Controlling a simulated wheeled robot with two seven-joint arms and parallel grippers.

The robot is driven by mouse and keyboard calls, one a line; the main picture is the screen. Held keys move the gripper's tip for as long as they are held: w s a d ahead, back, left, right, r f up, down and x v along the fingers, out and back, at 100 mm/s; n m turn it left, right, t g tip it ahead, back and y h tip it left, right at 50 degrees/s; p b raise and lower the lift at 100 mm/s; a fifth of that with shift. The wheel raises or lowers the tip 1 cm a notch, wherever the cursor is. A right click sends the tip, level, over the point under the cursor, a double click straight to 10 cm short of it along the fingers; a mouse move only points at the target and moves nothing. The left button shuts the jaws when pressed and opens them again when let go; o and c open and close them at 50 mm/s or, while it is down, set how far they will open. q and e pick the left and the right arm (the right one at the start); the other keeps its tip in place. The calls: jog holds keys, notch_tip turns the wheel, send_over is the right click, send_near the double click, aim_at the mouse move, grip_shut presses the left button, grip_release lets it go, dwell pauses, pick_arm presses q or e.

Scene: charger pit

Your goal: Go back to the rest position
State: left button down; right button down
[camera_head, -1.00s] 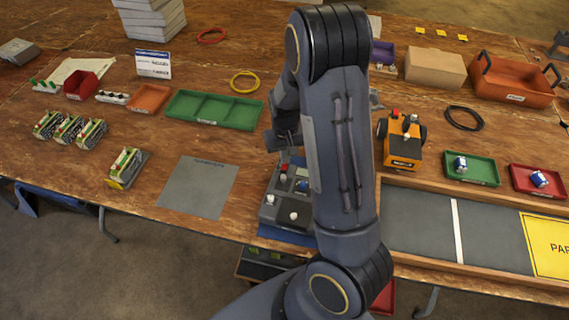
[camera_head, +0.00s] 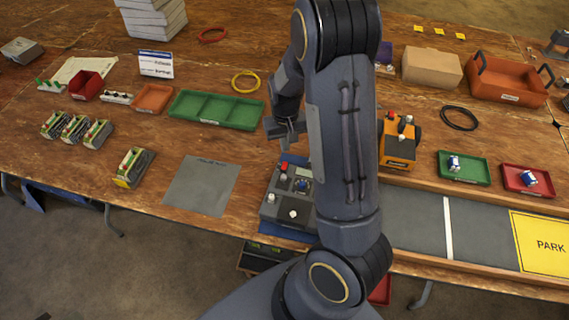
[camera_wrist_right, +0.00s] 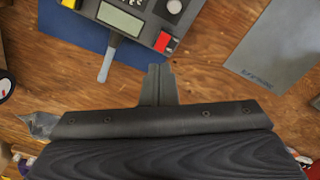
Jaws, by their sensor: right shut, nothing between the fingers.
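My right gripper (camera_head: 287,138) is shut and empty, above the table just behind a grey control box (camera_head: 272,207). In the right wrist view its fingers (camera_wrist_right: 158,84) are together with nothing between them. The control box has a red button, a small display and white knobs, and sits on a blue mat (camera_wrist_right: 75,38). It also shows at the top of the right wrist view (camera_wrist_right: 140,18). My right arm covers the box's right side. My left gripper is not in view.
A grey mat (camera_head: 201,186) lies left of the box. A green tray (camera_head: 215,123) is behind it. An orange toy vehicle (camera_head: 398,150) stands right of my arm, partly hidden. A framed grey lane with a yellow sign (camera_head: 540,243) is at the right front. Small green packs (camera_head: 130,168) lie left.

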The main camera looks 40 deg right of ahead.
jog(key=s+a+r+n+t+y, duration=0.2)
jog(key=s+a+r+t, duration=0.3)
jog(key=s+a+r, duration=0.9)
jog(key=s+r+y, duration=0.1)
jog(key=s+r, duration=0.3)
jog(key=shift+s+a+r+n+t+y, duration=0.15)
jog(key=shift+s+a+n+t+y, duration=0.15)
jog(key=shift+s+a+y, duration=0.1)
jog(key=shift+w, duration=0.1)
jog(key=w+d+f+m+g+h+b, duration=0.2)
jog(key=w+d+f+m, duration=0.2)
jog(key=w, duration=0.4)
jog(key=w+d+f+m+g+h+b, duration=0.2)
jog(key=w+d+f+m+h, duration=0.1)
jog(key=w+d+f+m, duration=0.2)
jog(key=w+d+f, duration=0.2)
jog(key=w+d, duration=0.2)
jog(key=shift+w+d+g, duration=0.2)
jog(key=shift+w+g, duration=0.05)
jog(key=shift+g, duration=0.15)
